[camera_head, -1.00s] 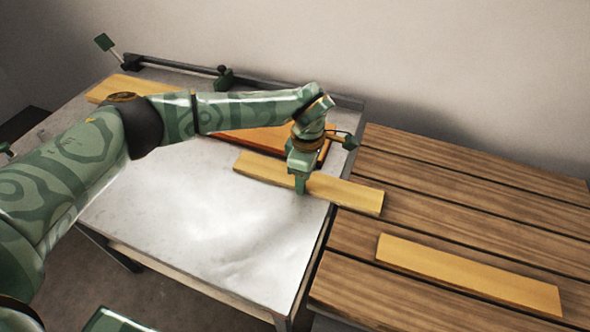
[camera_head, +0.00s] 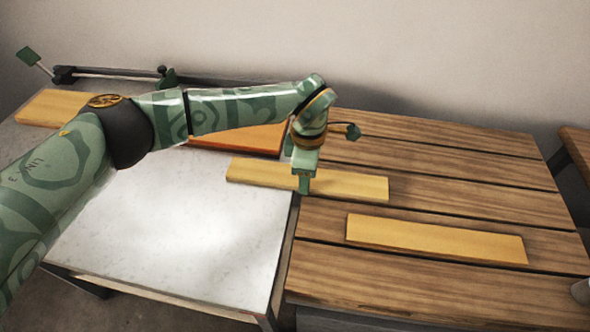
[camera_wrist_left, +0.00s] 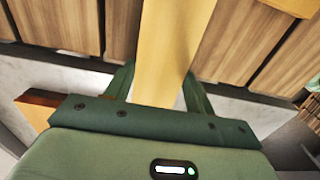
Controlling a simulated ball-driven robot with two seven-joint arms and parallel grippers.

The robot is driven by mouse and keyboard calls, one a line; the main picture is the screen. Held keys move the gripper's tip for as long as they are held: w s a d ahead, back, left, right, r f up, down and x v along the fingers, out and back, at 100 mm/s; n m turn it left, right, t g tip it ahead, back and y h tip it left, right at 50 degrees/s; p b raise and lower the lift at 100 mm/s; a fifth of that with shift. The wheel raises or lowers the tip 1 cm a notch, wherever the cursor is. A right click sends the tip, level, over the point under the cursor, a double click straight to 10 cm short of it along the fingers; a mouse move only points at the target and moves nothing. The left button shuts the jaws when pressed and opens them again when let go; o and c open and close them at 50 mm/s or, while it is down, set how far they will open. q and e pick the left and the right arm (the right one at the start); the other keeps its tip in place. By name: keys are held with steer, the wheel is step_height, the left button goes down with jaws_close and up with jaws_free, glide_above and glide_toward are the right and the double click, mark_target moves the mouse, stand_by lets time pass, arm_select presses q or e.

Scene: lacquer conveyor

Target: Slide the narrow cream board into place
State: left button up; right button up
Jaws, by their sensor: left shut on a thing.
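A narrow cream-yellow board (camera_head: 345,185) lies across the seam between the metal table and the slatted wooden surface. My left gripper (camera_head: 304,188) is shut on this board near its middle, one finger showing on its near side. In the left wrist view the board (camera_wrist_left: 172,40) runs between the two fingers of my left gripper (camera_wrist_left: 160,88) and out over the wooden slats. A second cream-yellow board (camera_head: 435,238) lies on the slats nearer the front. Another pale board (camera_head: 50,108) lies at the far left of the metal table, partly behind my arm. My right gripper is not in view.
The metal table (camera_head: 170,230) is bare at its front. An orange board (camera_head: 240,138) lies behind my forearm. A dark rail (camera_head: 120,72) with a green clamp runs along the back. The slatted surface (camera_head: 450,160) is clear behind the boards. Another wooden edge (camera_head: 577,142) stands at the far right.

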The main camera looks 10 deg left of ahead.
mark_target(383, 188)
arm_select(q)
steer(key=shift+d, duration=0.3)
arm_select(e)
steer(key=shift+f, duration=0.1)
arm_select(q)
steer(key=shift+s+d+f+b, duration=0.1)
steer(key=shift+d+b, duration=0.55)
steer(key=shift+d, duration=0.85)
steer(key=d, duration=0.1)
steer(key=d+b, duration=0.1)
steer(key=d, duration=0.1)
steer(key=d+b, duration=0.1)
steer(key=shift+s+d, duration=0.25)
steer(key=shift+d, duration=0.15)
steer(key=d+b, duration=0.2)
steer(key=d, duration=0.1)
steer(key=shift+s+d, duration=0.1)
steer(key=d+b, duration=0.3)
steer(key=d, duration=0.1)
steer(key=shift+s+f, duration=0.1)
steer(key=shift+d+r+b, duration=0.2)
steer(key=shift+d+b, duration=0.3)
steer(key=shift+s, duration=0.1)
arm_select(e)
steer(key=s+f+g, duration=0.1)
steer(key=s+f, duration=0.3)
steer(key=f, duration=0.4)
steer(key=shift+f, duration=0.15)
